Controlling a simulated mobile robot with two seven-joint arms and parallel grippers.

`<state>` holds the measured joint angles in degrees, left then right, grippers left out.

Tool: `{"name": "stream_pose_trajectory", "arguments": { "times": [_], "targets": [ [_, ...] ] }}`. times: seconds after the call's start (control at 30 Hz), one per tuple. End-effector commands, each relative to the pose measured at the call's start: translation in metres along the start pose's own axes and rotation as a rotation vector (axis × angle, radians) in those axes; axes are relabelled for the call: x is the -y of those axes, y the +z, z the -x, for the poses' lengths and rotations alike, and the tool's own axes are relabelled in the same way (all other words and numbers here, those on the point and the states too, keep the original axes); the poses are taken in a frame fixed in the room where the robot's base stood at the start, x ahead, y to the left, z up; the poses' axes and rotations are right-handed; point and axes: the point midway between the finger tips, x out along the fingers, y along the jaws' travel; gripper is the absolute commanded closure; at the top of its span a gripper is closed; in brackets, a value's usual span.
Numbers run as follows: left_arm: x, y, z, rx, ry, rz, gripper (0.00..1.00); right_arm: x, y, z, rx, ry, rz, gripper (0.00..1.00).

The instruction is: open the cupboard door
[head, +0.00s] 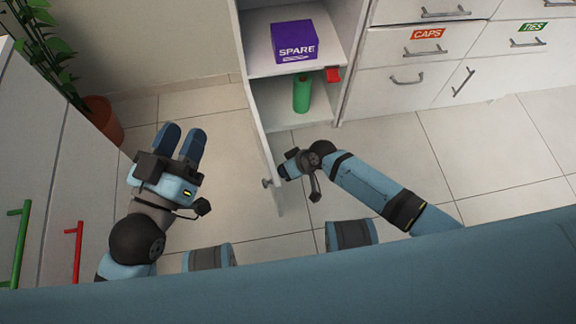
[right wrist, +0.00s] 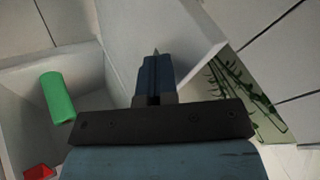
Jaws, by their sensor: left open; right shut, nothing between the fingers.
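The white cupboard door (head: 258,125) stands swung open, seen nearly edge-on in the head view, with a small knob (head: 267,183) on its left face near the free edge. My right gripper (head: 281,170) is shut and empty on the inner side of the door, close to its free edge. In the right wrist view the shut fingers (right wrist: 154,72) lie in front of the door panel (right wrist: 185,35); I cannot tell whether they touch it. My left gripper (head: 184,133) is open and empty, left of the door and apart from it.
Inside the cupboard are a purple SPARE box (head: 294,42), a green cylinder (head: 302,93) and a red object (head: 333,75). Drawers (head: 395,78) stand to the right, a potted plant (head: 103,120) at left. Tiled floor is clear on the right.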

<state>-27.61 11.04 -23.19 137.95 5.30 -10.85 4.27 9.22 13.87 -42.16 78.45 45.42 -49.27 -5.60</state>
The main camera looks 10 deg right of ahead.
Motion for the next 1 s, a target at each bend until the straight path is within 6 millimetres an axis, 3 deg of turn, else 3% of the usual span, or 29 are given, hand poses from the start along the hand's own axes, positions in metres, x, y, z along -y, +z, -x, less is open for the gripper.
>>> {"name": "stream_pose_trajectory", "arguments": {
  "times": [1.0],
  "targets": [
    [0.0047, 0.0056, 0.0007, 0.052, -0.017, -0.014, 0.57, -0.0003, 0.002, 0.0025, 0.0, 0.001, -0.002, 1.0]
  ]
}}
